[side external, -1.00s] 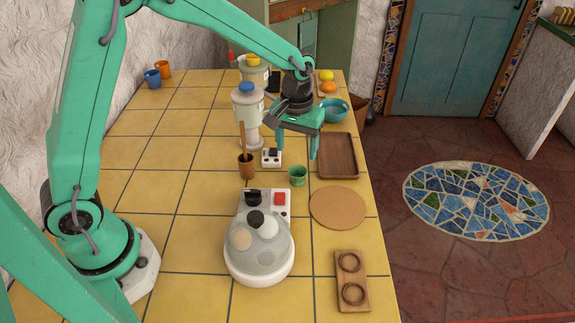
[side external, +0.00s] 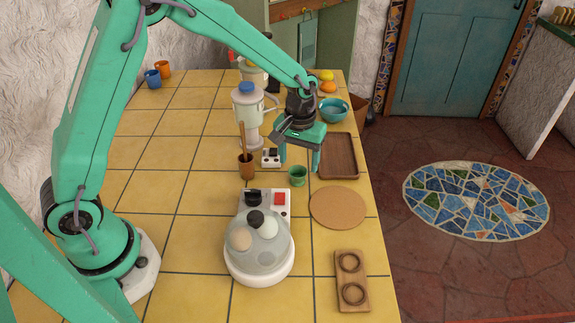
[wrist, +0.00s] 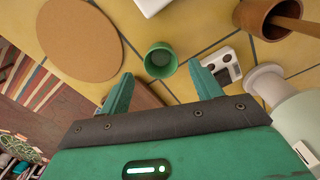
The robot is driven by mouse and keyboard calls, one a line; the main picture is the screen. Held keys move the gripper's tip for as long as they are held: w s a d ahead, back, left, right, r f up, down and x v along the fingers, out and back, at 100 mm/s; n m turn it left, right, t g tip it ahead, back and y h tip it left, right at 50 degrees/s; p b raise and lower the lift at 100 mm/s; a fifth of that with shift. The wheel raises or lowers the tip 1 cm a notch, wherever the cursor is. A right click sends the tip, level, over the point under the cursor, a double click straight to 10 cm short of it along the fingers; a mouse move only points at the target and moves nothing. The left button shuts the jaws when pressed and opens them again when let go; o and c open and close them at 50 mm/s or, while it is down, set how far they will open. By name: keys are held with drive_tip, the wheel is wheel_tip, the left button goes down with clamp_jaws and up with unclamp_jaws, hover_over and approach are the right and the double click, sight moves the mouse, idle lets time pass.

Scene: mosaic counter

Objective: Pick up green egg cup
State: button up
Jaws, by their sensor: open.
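The green egg cup (side external: 298,175) stands upright on the yellow tiled counter, between the egg cooker and my gripper. My gripper (side external: 299,165) is open and empty, with its fingers pointing down just above and behind the cup in the side view. In the wrist view the egg cup (wrist: 161,60) shows its open top, just beyond the gap between the two fingertips (wrist: 161,82). The fingers do not appear to touch it.
A white timer (side external: 270,158) and a brown cup with a wooden stick (side external: 246,168) stand left of the egg cup. A wooden tray (side external: 337,155) and round cork mat (side external: 337,207) lie right. The egg cooker (side external: 259,252) is in front, a blender (side external: 247,115) behind left.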

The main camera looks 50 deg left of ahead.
sight(298, 173)
drive_tip(key=shift+f, duration=2.45)
drive_tip(key=c, duration=1)
